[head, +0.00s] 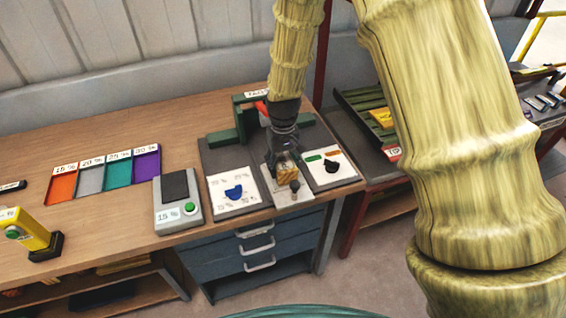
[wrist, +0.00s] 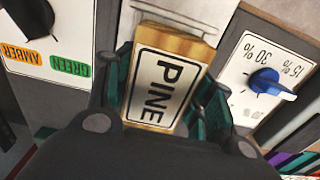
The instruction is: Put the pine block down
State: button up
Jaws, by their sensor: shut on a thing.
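The pine block (wrist: 165,82) is a light wooden block with a white label reading PINE, held between my fingers in the wrist view. It also shows in the head view (head: 286,172), small and below my gripper. My gripper (head: 280,158) is shut on it and points down over the front of the grey workbench station. The block is just above or on a light plate (head: 296,198) between two dial panels; I cannot tell whether it touches. The dark green fingers stand on both sides of the block in the wrist view.
The blue-dial panel (head: 221,209) lies left of the block and the black-dial panel (head: 345,177) right. A grey round knob (head: 294,186) sits close in front of it. A green frame (head: 238,118) stands behind. Coloured trays (head: 90,176) and a scale (head: 162,217) are further left.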

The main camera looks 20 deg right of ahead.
aim_at(283, 161)
jog(key=shift+f, duration=0.1)
jog(key=shift+f, duration=0.15)
jog(key=o, duration=1.1)
jog(key=shift+r+b, duration=1.55)
jog(key=shift+r, duration=4.6)
